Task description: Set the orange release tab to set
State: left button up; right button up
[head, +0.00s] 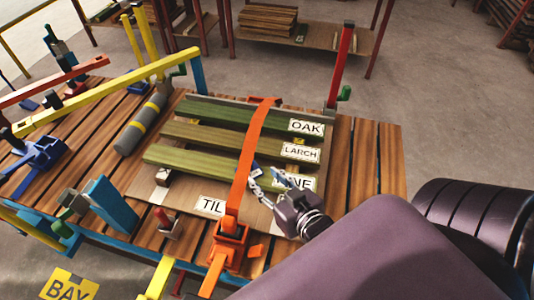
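An orange strap (250,150) runs across several green-brown boards on the wooden table. Its orange ratchet buckle (229,243) sits at the table's front edge. A small orange tab (255,251) sticks out at the buckle's right side; I take it as the release tab, but its setting is too small to read. My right gripper (268,174) reaches in from the lower right, above the boards and just right of the strap. Its silver fingers look spread and hold nothing visible. It is apart from the tab, which lies below and left of its wrist. My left gripper is not in view.
Labels (306,127) read OAK, LARCH and, partly hidden, PINE and TIL. A red post (341,66) stands at the back right. A yellow bar (95,95), a grey cylinder (142,123) and blue clamps (40,154) crowd the left. The table's right end is clear.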

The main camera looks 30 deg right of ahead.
aim_at(256, 251)
jog(key=k+j, duration=0.75)
jog(key=k, duration=0.1)
